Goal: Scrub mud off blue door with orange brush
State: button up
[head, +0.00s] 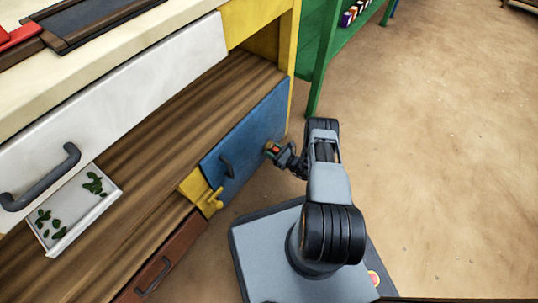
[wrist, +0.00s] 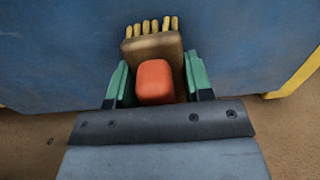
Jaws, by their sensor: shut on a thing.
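The blue door (head: 250,140) is a panel with a dark handle (head: 227,167) below the counter in the head view. It fills the top of the wrist view (wrist: 60,50). I can make out no clear mud patch on its visible part. My gripper (wrist: 157,76) is shut on the orange brush (wrist: 155,82), with a green finger on each side. The brush's brown head and pale yellow bristles point at the door; I cannot tell whether they touch it. In the head view my gripper (head: 274,151) is at the door's right part, and the brush is small there.
A white tray (head: 106,200) with green leaves lies left, below a white drawer front (head: 120,95). A reddish-brown drawer (head: 165,265) is low. A green shelf (head: 322,55) stands behind; sandy floor right is clear.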

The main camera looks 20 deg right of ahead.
aim_at(257, 157)
jog(key=w+d, duration=0.2)
jog(key=d, duration=0.1)
jog(key=shift+w, duration=0.35)
jog(key=shift+a, duration=0.1)
jog(key=shift+c, duration=0.3)
jog(key=shift+s+a+r+p, duration=0.1)
jog(key=shift+s+a+p, duration=0.25)
jog(key=shift+s+a, duration=0.25)
jog(key=shift+s+a+p, duration=0.3)
jog(key=shift+s+a, duration=0.1)
jog(key=shift+a, duration=0.4)
jog(key=shift+c, duration=0.4)
jog(key=shift+s+a+p, duration=0.6)
jog(key=shift+s+a, duration=0.7)
jog(key=shift+a, duration=0.15)
jog(key=shift+s+a+p, duration=0.15)
jog(key=shift+s+a, duration=0.35)
jog(key=shift+a, duration=0.3)
jog(key=shift+s+a+p, duration=0.15)
jog(key=shift+s+a, duration=0.3)
jog(key=shift+a, duration=0.3)
jog(key=shift+p+v, duration=0.35)
jog(key=shift+v, duration=2.7)
